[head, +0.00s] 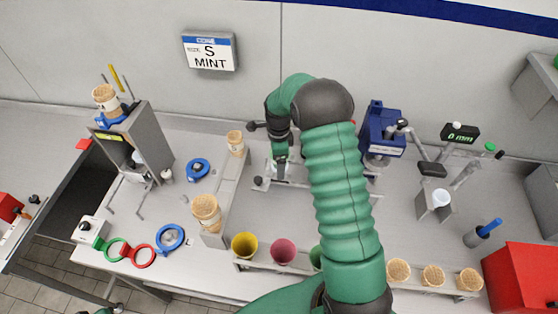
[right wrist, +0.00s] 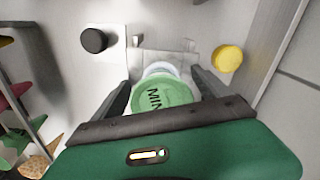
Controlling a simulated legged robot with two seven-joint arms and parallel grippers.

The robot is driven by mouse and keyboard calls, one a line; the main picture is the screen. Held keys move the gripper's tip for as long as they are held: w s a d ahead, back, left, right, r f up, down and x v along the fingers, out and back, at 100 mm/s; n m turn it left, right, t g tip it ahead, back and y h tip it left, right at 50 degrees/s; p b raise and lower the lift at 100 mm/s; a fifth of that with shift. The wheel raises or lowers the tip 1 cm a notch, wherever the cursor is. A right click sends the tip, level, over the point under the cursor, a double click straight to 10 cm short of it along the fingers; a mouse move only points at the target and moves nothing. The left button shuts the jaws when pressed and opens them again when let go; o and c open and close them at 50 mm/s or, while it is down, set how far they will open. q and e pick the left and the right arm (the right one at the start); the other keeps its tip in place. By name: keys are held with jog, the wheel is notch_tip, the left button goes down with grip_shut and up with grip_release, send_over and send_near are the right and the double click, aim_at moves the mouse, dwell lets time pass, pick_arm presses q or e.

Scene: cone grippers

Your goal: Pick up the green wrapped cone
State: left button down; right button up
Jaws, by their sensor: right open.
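A green wrapped cone (head: 316,257) stands in the front rack beside the pink one, mostly hidden behind my right arm. A green piece at the lower left of the right wrist view (right wrist: 14,142) may be the same cone. My right gripper (head: 280,172) is away from it, farther back over the bench. In the right wrist view its two fingers (right wrist: 162,82) are apart, on either side of a round green lid (right wrist: 165,94) with letters reading "MIN". I cannot tell whether they touch it. A small green and dark piece at the bottom left edge may be my left gripper.
A yellow cone (head: 245,245) and a pink cone (head: 284,252) stand left in the rack; several wafer-topped cones (head: 433,275) stand right. A sign (head: 209,51) reads "S MINT". A blue machine (head: 381,130) and red box (head: 522,277) are at right.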

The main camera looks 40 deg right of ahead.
jog(key=shift+w, duration=0.1)
jog(key=c, duration=0.4)
jog(key=shift+s+d, duration=0.25)
jog(key=shift+d, duration=0.15)
jog(key=c, duration=0.6)
jog(key=shift+w+a, duration=0.1)
